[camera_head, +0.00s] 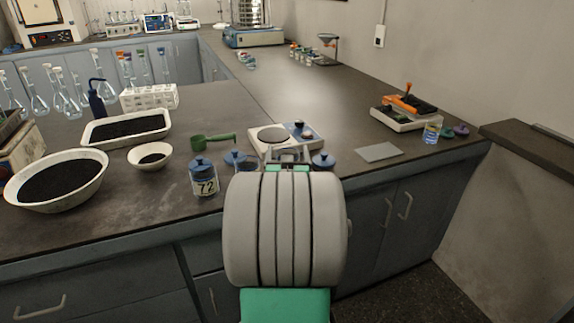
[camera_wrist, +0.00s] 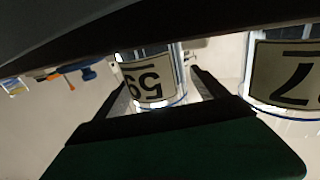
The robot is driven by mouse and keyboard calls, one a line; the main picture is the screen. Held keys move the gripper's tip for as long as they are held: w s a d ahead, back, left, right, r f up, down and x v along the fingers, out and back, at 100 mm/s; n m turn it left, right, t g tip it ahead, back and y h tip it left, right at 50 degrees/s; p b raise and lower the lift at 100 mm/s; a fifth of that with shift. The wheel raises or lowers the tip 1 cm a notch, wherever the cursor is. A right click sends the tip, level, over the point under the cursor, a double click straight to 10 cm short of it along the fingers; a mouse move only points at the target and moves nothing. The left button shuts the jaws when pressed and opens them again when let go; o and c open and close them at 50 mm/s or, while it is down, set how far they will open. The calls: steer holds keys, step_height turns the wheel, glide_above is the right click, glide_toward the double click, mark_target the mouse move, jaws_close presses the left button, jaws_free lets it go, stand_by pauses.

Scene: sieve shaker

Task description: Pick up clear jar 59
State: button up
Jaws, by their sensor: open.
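Clear jar 59 (camera_wrist: 152,80) shows in the wrist view, with a pale label and dark digits. It stands between the two fingers of my gripper (camera_head: 288,155), with gaps at its sides. The gripper is open, and its fingers also show in the wrist view. In the head view my wrist hides the area in front of the fingers, and I cannot tell which jar there is 59. Blue lids show left (camera_head: 235,158) and right (camera_head: 322,160) of my gripper.
Jar 72 (camera_head: 204,178) stands to the left. Another labelled jar (camera_wrist: 285,75) is close beside jar 59 in the wrist view.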

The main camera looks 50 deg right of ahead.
steer(key=shift+x, duration=1)
steer(key=shift+s, duration=0.1)
steer(key=c, duration=1.7)
